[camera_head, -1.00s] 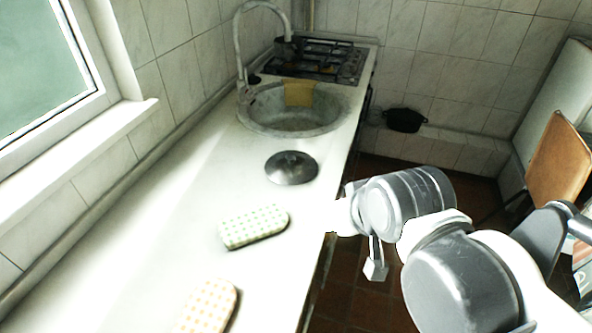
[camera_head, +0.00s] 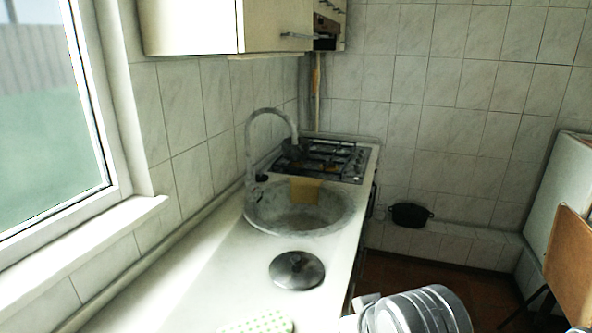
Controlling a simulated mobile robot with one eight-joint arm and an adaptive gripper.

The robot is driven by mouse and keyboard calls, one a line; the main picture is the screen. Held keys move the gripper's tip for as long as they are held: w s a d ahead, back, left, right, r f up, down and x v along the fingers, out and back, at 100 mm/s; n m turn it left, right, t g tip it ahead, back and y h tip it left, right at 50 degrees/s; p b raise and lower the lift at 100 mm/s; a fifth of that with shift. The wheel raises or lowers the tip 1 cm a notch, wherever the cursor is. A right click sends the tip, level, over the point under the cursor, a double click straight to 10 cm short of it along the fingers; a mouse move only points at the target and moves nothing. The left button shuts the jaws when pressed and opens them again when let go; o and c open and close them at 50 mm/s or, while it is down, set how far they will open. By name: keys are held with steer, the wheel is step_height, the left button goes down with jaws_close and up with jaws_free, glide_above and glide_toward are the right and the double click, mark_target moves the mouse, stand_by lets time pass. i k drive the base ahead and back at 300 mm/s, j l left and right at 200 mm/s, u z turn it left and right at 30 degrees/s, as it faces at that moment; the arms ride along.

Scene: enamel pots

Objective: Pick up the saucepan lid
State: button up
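The saucepan lid (camera_head: 297,270) is a round dark metal disc with a small knob on top. It lies flat on the white countertop, in front of the sink and near the counter's right edge. My gripper's fingers are not visible in this view.
The round sink (camera_head: 340,222) with a curved faucet (camera_head: 248,140) lies behind the lid, and a gas stove (camera_head: 322,160) beyond it. A dotted item (camera_head: 258,324) lies nearer. A black pot (camera_head: 410,215) sits on a ledge at right. The counter left of the lid is clear.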

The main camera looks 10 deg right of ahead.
mark_target(291, 269)
steer(key=i+l+z, duration=0.1)
steer(key=i+l, duration=0.75)
steer(key=i, duration=0.1)
